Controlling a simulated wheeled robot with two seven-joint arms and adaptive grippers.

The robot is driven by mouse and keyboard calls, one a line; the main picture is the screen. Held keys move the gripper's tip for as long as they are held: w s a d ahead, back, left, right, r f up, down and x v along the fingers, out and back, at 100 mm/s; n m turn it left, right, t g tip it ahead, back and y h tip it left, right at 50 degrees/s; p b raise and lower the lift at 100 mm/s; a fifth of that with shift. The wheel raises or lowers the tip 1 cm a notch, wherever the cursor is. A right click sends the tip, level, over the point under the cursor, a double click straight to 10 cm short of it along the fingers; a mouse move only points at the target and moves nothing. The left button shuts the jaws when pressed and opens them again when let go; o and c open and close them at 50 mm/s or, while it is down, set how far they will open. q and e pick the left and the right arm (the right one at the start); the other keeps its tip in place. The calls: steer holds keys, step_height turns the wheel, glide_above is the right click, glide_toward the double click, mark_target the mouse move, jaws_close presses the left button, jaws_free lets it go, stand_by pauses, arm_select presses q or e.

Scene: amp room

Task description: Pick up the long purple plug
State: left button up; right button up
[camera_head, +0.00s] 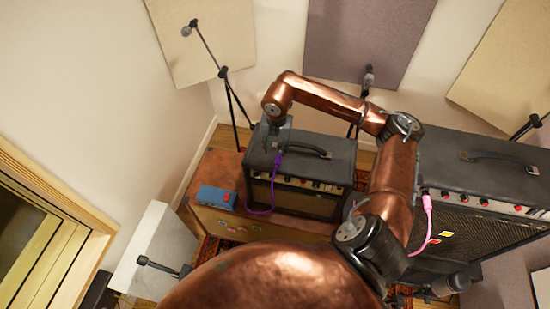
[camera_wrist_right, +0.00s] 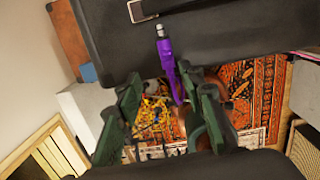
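The long purple plug (camera_head: 278,160) is at the front top edge of the smaller black amp (camera_head: 335,150), with a purple cable hanging down from it. In the right wrist view the purple plug (camera_wrist_right: 167,58) shows its metal tip pointing up the picture, toward the amp top. My right gripper (camera_head: 275,138) is over the left end of that amp, close to the plug. In its wrist view the green fingers of the right gripper (camera_wrist_right: 167,88) are apart, with the plug's lower part between them and no clear contact. My left gripper is not in view.
A blue pedal (camera_head: 216,197) sits on the wooden case (camera_head: 205,165) left of the amp. A larger amp (camera_head: 480,165) with a pink plug (camera_head: 427,204) stands at right. A microphone stand (camera_head: 228,85) rises behind. A patterned rug (camera_wrist_right: 250,95) shows below.

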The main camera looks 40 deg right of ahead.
mark_target(278, 158)
steer(key=shift+d+r+h, duration=0.1)
steer(key=shift+d+h, duration=0.2)
steer(key=shift+d, duration=0.4)
steer(key=shift+d+f, duration=0.15)
steer(key=shift+f, duration=0.05)
steer(key=shift+w+f+p, duration=0.15)
steer(key=shift+f+p, duration=0.3)
steer(key=shift+f, duration=0.45)
step_height(278, 158, down, 5)
steer(key=shift+d+p, duration=0.1)
steer(key=shift+p, duration=1.1)
steer(key=shift+w+f, duration=0.1)
steer(key=shift+f, duration=0.1)
steer(key=shift+c, duration=0.7)
jaws_close()
